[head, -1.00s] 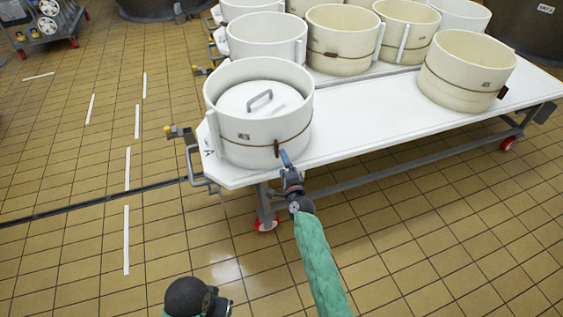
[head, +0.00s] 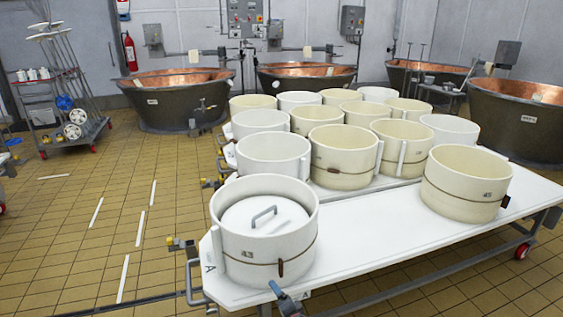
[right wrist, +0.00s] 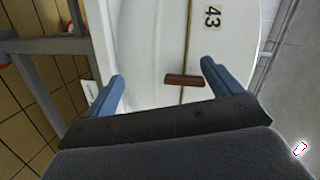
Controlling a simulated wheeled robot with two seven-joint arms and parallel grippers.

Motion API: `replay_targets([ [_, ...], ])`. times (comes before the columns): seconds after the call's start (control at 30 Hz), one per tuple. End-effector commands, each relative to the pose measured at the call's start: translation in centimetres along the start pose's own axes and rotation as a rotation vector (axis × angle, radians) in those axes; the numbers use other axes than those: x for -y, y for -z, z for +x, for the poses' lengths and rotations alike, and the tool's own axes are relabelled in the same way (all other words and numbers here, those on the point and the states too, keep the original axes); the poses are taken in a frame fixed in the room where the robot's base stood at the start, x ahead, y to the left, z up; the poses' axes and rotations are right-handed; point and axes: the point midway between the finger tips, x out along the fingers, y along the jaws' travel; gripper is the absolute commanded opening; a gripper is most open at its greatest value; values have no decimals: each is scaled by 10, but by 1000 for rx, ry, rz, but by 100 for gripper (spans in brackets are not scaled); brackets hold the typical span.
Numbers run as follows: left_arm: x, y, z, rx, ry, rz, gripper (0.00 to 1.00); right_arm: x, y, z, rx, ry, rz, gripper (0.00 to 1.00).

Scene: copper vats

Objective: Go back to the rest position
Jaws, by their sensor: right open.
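My right gripper (right wrist: 160,88) is open in the right wrist view, with its two blue fingers apart and nothing between them. It points at the white mould marked 43 (right wrist: 150,40), whose brown toggle (right wrist: 185,80) lies just beyond the fingertips. In the head view the blue tip of this gripper (head: 276,289) shows at the bottom edge, just below the mould (head: 232,245). A white lid (head: 245,222) with a grey handle sits inside that mould. My left gripper is not in view.
Copper vats (head: 180,95) line the back wall. A tool trolley (head: 85,130) stands at the left. Tiled floor (head: 100,240) left of the table is open.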

Motion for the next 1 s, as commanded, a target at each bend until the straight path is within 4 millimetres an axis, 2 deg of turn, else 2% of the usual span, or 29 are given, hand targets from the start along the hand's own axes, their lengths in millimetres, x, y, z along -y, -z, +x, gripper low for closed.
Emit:
replay_targets([
  [0.1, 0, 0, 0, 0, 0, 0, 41, 5, -18, -5, 131, -64, -155, 90],
  [0.2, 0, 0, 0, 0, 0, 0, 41, 16, -27, -16, 241, -117, -304, 90],
  [0.37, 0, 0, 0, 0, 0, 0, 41, 36, -27, -45, 393, -208, -546, 90],
  [0.47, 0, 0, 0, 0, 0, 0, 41, 42, -22, -75, 477, -284, -686, 90],
  [0.57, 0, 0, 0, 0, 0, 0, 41, 42, -16, -117, 561, -379, -806, 90],
  [0.67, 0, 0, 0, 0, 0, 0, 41, 39, -9, -170, 639, -492, -903, 90],
  [0.7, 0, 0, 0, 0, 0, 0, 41, 37, -6, -194, 668, -541, -932, 90],
  [0.9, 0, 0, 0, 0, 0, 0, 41, 30, 1, -304, 742, -744, -985, 90],
  [1.0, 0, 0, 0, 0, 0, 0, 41, 27, 0, -345, 742, -799, -989, 90],
])
